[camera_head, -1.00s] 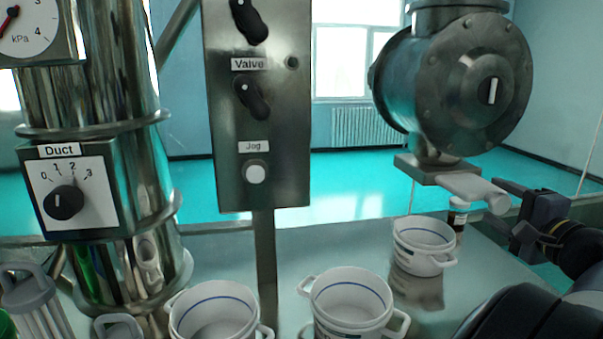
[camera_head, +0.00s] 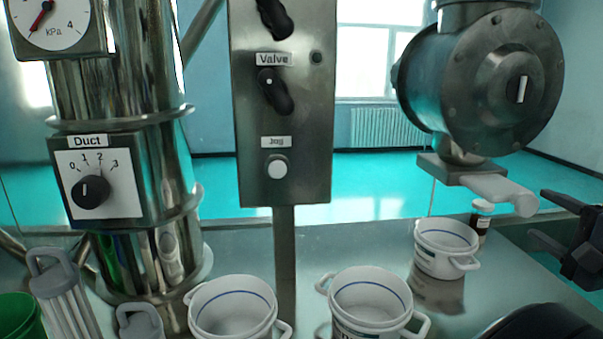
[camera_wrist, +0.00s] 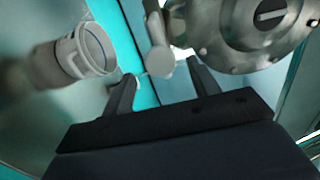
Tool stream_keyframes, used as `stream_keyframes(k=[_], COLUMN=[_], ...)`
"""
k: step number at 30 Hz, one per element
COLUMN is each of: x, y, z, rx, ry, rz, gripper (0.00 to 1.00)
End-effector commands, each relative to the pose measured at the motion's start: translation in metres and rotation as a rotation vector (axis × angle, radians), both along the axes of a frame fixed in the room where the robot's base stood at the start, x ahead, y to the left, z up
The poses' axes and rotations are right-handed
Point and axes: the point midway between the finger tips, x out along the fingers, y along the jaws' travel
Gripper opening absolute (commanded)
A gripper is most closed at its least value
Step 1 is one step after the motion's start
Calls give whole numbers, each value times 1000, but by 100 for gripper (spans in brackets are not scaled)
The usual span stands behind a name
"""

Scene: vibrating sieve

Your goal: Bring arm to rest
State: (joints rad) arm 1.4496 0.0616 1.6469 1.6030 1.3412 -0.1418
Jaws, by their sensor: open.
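My gripper (camera_head: 550,218) is at the right edge of the head view, its black fingers apart with nothing between them. In the wrist view its two fingers (camera_wrist: 160,88) are spread wide and empty. It is to the right of the valve body's grey spout (camera_head: 497,192), which also shows ahead of the fingers in the wrist view (camera_wrist: 160,58). A white pot (camera_head: 440,262) stands on the bench under the valve, left of my gripper. It also shows at the left of the wrist view (camera_wrist: 72,58).
Two more white pots (camera_head: 205,328) (camera_head: 352,325) stand at the front of the bench. A small dark bottle (camera_head: 481,218) is beside the rear pot. The control panel (camera_head: 283,120), the steel duct (camera_head: 165,90) and the round valve housing (camera_head: 490,75) rise behind. A green container (camera_head: 18,318) is at lower left.

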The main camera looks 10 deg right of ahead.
Motion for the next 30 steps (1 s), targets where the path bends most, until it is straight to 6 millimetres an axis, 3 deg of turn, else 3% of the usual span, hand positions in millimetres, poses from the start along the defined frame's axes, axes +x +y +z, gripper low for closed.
stream_keyframes(k=[12, 30], x=[-58, 32], y=[6, -2], z=[-1, 1], rx=[0, 1], ry=[1, 0], rz=[-4, 6], gripper=[57, 57])
